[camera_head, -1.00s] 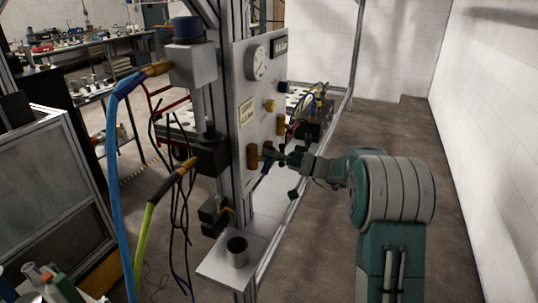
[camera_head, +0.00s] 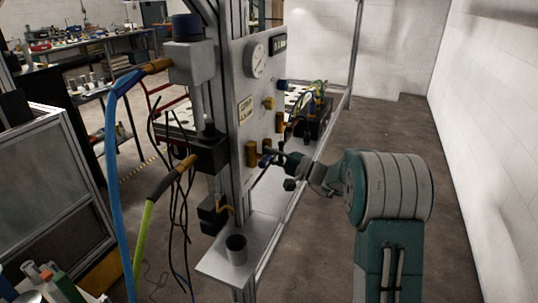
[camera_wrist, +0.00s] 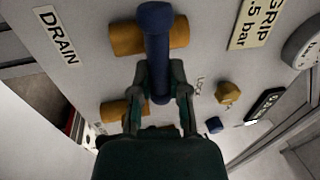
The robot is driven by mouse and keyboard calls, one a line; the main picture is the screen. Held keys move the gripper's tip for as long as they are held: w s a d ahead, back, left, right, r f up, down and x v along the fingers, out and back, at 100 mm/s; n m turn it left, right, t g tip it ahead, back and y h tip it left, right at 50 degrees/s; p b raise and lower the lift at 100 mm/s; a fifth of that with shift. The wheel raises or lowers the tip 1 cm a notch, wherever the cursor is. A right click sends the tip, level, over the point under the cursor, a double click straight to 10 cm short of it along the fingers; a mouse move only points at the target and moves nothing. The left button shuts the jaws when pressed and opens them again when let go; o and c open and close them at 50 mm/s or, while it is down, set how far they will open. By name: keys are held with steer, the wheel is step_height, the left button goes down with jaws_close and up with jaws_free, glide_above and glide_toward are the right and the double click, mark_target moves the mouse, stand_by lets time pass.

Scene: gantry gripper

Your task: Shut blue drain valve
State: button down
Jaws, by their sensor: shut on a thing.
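The blue drain valve handle (camera_wrist: 156,30) is a rounded bar across its brass body (camera_wrist: 124,39), roughly at right angles to it in the wrist view. The DRAIN label (camera_wrist: 56,36) is beside it on the panel. My gripper (camera_wrist: 164,84) has one finger on each side of the handle's near end and is shut on it. In the head view my gripper (camera_head: 273,158) reaches the lower panel from the right. There the brass body (camera_head: 251,154) stands upright, and the handle (camera_head: 264,168) is small and partly hidden by the fingers.
A second brass fitting (camera_wrist: 117,111) sits close to my gripper, with a brass knob (camera_wrist: 228,93) and small blue knob (camera_wrist: 214,125) to its right. A gauge (camera_head: 257,62) and display (camera_head: 279,45) are higher on the panel. Floor right of the arm is clear.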

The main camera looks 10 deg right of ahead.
steer(key=shift+w+d, duration=0.1)
steer(key=shift+w, duration=0.05)
stand_by(0.3)
steer(key=c, duration=0.9)
jaws_free()
steer(key=o, duration=0.3)
steer(key=shift+w+f+m, duration=0.1)
steer(key=shift+w+m, duration=0.05)
steer(key=shift+m, duration=0.15)
steer(key=shift+d, duration=0.1)
steer(key=v, duration=1.2)
steer(key=shift+f, duration=0.1)
